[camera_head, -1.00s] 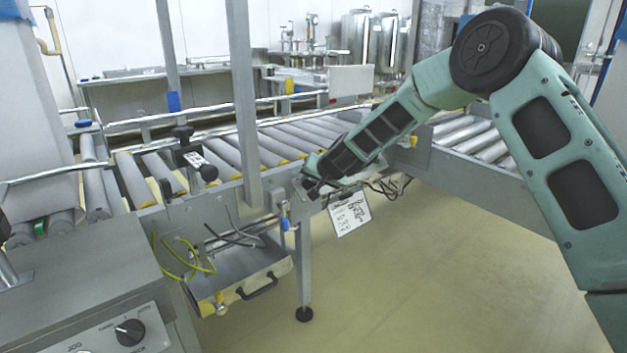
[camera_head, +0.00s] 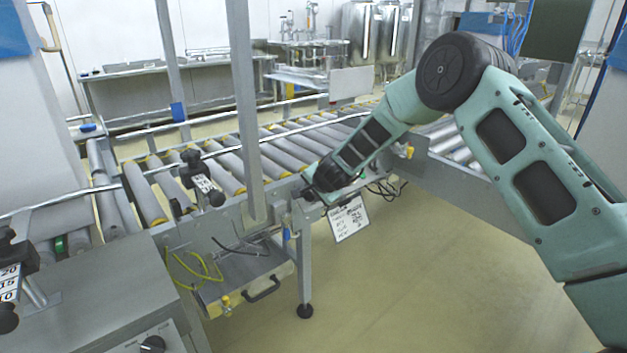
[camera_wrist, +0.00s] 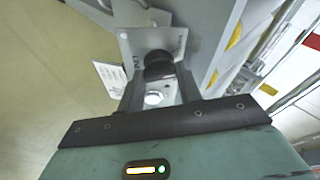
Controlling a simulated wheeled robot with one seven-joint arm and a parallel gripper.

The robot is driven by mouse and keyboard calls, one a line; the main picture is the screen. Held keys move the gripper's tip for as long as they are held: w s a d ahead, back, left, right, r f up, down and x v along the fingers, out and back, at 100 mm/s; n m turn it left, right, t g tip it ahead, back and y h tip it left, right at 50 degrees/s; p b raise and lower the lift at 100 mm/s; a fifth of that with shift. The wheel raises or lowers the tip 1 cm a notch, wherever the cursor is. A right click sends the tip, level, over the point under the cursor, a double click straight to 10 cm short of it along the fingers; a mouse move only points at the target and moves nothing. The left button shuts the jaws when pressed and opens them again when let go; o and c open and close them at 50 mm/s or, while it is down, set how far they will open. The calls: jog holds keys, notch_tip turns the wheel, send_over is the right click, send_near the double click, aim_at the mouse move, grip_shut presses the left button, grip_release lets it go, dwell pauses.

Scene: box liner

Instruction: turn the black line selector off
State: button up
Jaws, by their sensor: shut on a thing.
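The black line selector (camera_wrist: 158,64) is a round black knob on a small grey metal plate (camera_wrist: 132,42) with printed lettering, seen in the wrist view. My gripper (camera_wrist: 159,82) has its fingers on either side of the knob and is shut on it. A bright bolt-like part shows between the fingers, below the knob. In the head view my gripper (camera_head: 309,190) is at the conveyor's side frame, above a hanging white tag; it hides the knob there. The knob's pointer and exact setting cannot be read.
A roller conveyor (camera_head: 228,163) runs behind my gripper, with a vertical post (camera_head: 244,110) to its left. The white tag (camera_head: 348,219) hangs just below. A control box with another black knob (camera_head: 152,344) stands at lower left. The floor at right is clear.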

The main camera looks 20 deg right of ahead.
jog(key=shift+r+m+g+p, duration=0.1)
jog(key=shift+m+g+p, duration=0.2)
jog(key=shift+m+p, duration=1.25)
jog(key=o, duration=0.7)
jog(key=p+v, duration=0.1)
jog(key=v, duration=1.6)
jog(key=shift+a+p, duration=0.2)
jog(key=shift+p, duration=0.15)
jog(key=shift+s+r, duration=0.1)
jog(key=shift+r, duration=0.05)
